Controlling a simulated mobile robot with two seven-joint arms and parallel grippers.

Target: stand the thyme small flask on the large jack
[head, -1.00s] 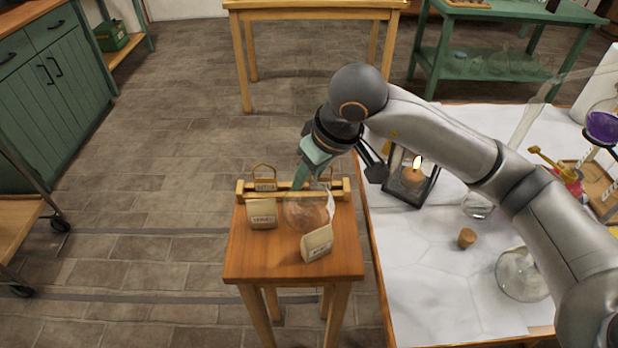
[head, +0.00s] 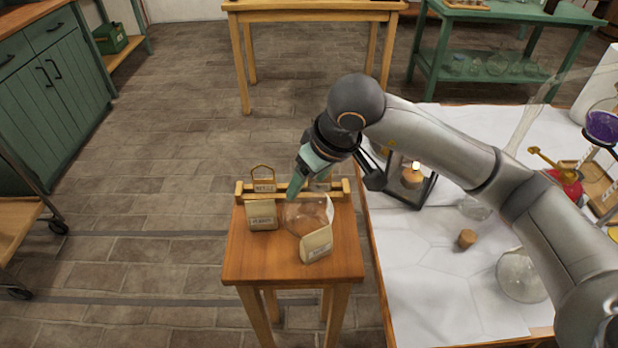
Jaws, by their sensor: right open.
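A clear round glass flask (head: 300,214) stands on the small wooden stand (head: 245,268), with a cream tag (head: 317,246) at its front right. The tag's writing is too small to read, so I cannot confirm it is the thyme flask. Two more tags show, one at the front left (head: 261,215) and one at the back (head: 264,186). My right gripper (head: 308,186) is open, pointing down just above and behind the clear flask; its far finger is partly hidden, and I cannot tell whether it touches glass. I cannot make out the large jack. My left gripper is not in view.
The white-topped table (head: 425,275) on the right holds a candle lantern (head: 424,192), a cork (head: 467,238), clear glassware (head: 520,277), a red vessel (head: 568,183) and a purple-filled flask (head: 602,124). My right arm crosses above it.

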